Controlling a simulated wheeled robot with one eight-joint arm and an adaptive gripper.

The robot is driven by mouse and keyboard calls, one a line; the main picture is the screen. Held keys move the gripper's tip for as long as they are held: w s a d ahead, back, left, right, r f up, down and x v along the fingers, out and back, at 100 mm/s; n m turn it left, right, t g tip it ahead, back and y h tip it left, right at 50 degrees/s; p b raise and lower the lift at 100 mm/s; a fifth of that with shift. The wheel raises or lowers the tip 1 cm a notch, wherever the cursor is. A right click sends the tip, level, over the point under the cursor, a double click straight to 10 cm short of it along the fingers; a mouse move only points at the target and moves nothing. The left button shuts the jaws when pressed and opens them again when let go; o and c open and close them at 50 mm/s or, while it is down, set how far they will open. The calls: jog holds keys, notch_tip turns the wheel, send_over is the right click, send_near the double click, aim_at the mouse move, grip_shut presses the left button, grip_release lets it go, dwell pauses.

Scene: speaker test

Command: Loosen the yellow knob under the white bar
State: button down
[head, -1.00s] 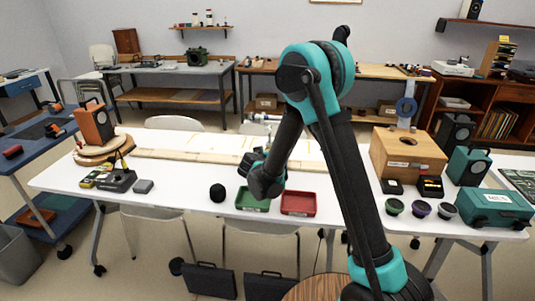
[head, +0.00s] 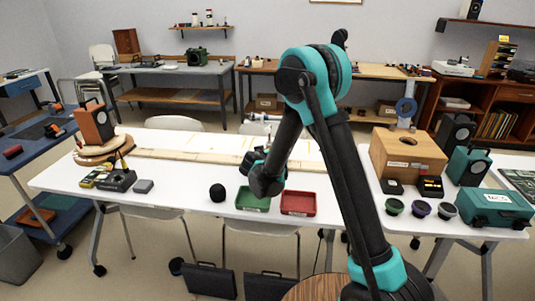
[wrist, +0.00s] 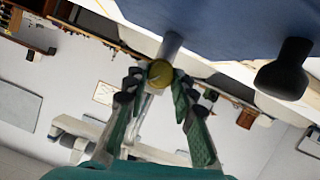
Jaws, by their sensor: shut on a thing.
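The yellow knob (wrist: 160,73) is round and shows at the upper middle of the wrist view, at the end of a short grey stem. My gripper (wrist: 158,82) is shut on it, with one finger on each side. A broad bluish surface (wrist: 225,25) lies above the knob in that view; I cannot tell whether it is the white bar. In the head view my forearm and wrist reach over the white table (head: 180,186), and my fingertips and the knob are hidden behind them.
A black rounded knob (wrist: 285,72) hangs right of my gripper in the wrist view. A green tray (head: 251,208) and a red tray (head: 298,214) lie on the table near my wrist. A black ball (head: 217,193) is left of them. A wooden box (head: 405,158) stands right of my arm.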

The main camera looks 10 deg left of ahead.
jog(key=shift+a+n+h, duration=0.1)
jog(key=shift+n+h, duration=0.7)
jog(key=shift+n, duration=0.2)
jog(key=c, duration=1.3)
grip_release()
jog(key=shift+o, duration=0.2)
jog(key=shift+s, duration=0.1)
jog(key=v, duration=1.1)
jog(key=shift+s, duration=0.4)
